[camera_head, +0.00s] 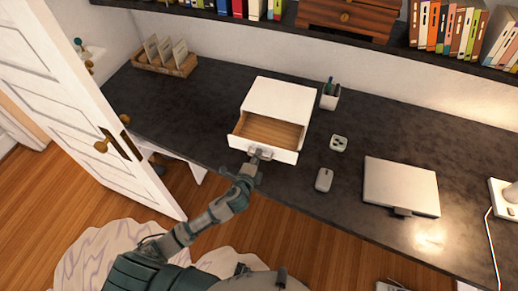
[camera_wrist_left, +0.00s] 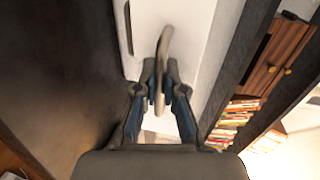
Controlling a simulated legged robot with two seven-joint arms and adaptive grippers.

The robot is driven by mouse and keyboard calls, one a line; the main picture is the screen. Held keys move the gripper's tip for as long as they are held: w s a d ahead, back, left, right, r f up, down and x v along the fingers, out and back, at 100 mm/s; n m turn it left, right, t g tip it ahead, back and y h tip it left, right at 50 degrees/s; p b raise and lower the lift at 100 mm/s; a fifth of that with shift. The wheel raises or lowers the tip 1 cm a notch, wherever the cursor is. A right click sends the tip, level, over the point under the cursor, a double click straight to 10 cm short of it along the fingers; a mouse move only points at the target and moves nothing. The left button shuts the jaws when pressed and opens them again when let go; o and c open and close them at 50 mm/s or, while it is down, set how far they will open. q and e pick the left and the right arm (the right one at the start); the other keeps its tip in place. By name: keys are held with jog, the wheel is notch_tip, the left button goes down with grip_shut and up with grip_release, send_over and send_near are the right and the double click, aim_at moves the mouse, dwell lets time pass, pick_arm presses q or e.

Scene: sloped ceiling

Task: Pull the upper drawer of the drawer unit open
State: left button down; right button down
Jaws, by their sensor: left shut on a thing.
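The white drawer unit (camera_head: 281,100) stands on the dark desk, and its upper drawer (camera_head: 281,154) is pulled out toward me. The drawer's bare wooden inside shows, and it looks empty. My left gripper (camera_head: 261,153) is at the middle of the drawer's front, shut on the handle. In the left wrist view, the fingers of my left gripper (camera_wrist_left: 160,88) close around the curved handle (camera_wrist_left: 165,42), with the white drawer front (camera_wrist_left: 198,35) behind it. Anything below the upper drawer is hidden. My right gripper is not in view.
On the desk (camera_head: 205,105), a pen cup (camera_head: 330,98) stands right of the unit, with a mouse (camera_head: 324,180) and a closed laptop (camera_head: 401,186) farther right. A letter holder (camera_head: 165,63) is at the back left. A white door (camera_head: 85,100) stands at the left.

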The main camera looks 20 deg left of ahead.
pick_arm(q)
jog(key=shift+s+f, duration=0.25)
jog(key=shift+s, duration=0.35)
jog(key=c, duration=1.5)
grip_release()
jog(key=shift+s, duration=0.1)
jog(key=shift+c, duration=0.2)
jog(key=shift+r, duration=0.1)
jog(key=v, duration=1.1)
jog(key=shift+s, duration=0.3)
